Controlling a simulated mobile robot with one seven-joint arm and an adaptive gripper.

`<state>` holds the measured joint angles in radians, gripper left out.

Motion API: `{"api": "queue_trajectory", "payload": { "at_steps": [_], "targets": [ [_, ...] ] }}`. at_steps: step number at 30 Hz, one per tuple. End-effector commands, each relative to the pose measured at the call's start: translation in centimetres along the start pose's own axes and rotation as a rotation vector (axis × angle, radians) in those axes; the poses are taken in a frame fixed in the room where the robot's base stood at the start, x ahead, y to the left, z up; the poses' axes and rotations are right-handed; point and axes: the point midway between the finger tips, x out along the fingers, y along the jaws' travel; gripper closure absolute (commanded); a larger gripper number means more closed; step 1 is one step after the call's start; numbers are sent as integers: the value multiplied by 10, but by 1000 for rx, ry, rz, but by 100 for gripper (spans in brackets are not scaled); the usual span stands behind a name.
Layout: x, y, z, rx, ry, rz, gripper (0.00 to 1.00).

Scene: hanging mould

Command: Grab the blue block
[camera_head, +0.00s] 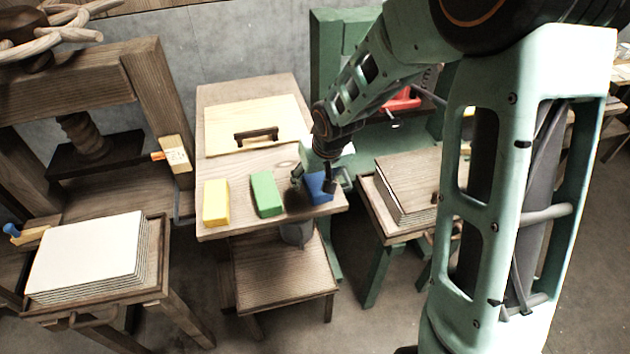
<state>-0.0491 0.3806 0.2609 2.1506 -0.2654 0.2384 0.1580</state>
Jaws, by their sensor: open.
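The blue block (319,187) lies near the right front corner of the wooden table (222,164). My gripper (314,187) is over and around the blue block, coming down from above, and hides part of it. Its fingers are open, one to the left of the block and one in front of its right part. I cannot tell whether they touch the block.
A green block (266,194) lies just left of my gripper, and a yellow block (216,202) lies farther left. A pale board with a dark handle (256,135) is behind them. Paper stacks stand left (88,252) and a wooden board stack right (408,180).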

Motion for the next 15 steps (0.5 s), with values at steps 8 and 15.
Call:
{"api": "queue_trajectory", "payload": {
  "at_steps": [8, 15],
  "targets": [
    [0, 0, 0, 0, 1, 0, 49],
    [0, 0, 0, -1, 1, 0, 75]
  ]
}}
